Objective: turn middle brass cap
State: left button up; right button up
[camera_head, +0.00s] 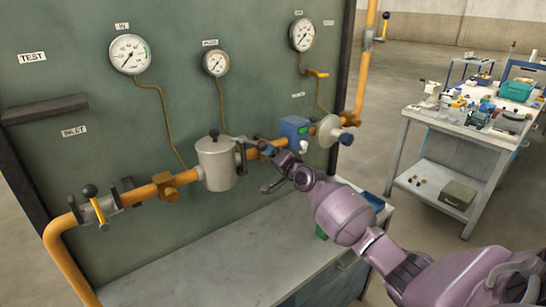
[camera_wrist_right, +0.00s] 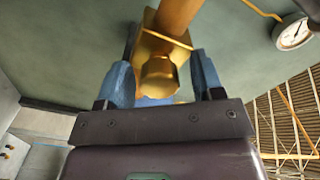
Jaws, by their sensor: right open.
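The brass cap (camera_wrist_right: 158,78) shows in the right wrist view, a rounded gold fitting on a square brass block (camera_wrist_right: 150,47) on the orange pipe (camera_wrist_right: 180,15). My right gripper (camera_wrist_right: 162,82) is open, with one blue finger on each side of the cap. I cannot tell whether the fingers touch it. In the head view my right gripper (camera_head: 266,168) is at the pipe, just right of the grey canister (camera_head: 214,168). The cap is hidden there behind the gripper. My left gripper is not in view.
Another brass block (camera_head: 165,187) sits on the pipe left of the canister. A blue box (camera_head: 294,128) and a round grey disc (camera_head: 329,131) are close to the right. Gauges (camera_head: 130,54) hang above on the green panel. A pale bench top (camera_head: 200,265) lies below.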

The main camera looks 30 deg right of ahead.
jog(key=s, duration=1)
jog(key=shift+s+d, duration=0.4)
jog(key=shift+d, duration=0.05)
